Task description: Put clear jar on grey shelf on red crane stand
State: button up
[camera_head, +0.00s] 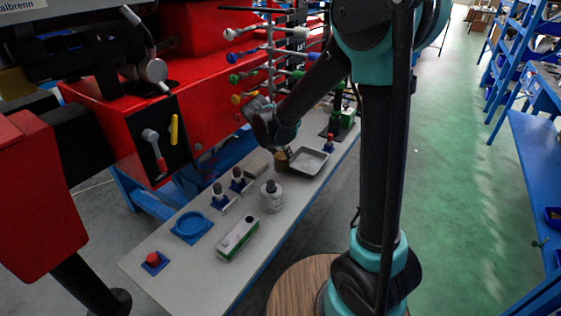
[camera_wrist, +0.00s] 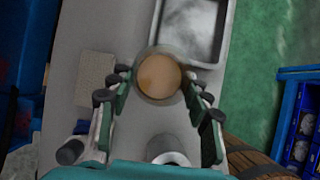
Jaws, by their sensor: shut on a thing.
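The clear jar (camera_wrist: 160,76), round with orange-brown contents, sits between the fingertips of my gripper (camera_wrist: 158,80) in the wrist view. In the head view the jar (camera_head: 282,160) shows small and brownish just below my gripper, beside the grey tray. My gripper is shut on it from above. I cannot tell whether the jar's base touches the surface. The long grey shelf (camera_head: 155,272) runs beside the red crane stand (camera_head: 190,78). The fingers partly hide the jar.
The grey metal tray (camera_head: 322,153) lies right beside the jar. Coloured pegs (camera_head: 236,77) project above the shelf.

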aim_at(280, 161)
jog(key=shift+f, duration=1.9)
jog(key=shift+f, duration=0.15)
jog(key=o, duration=1.4)
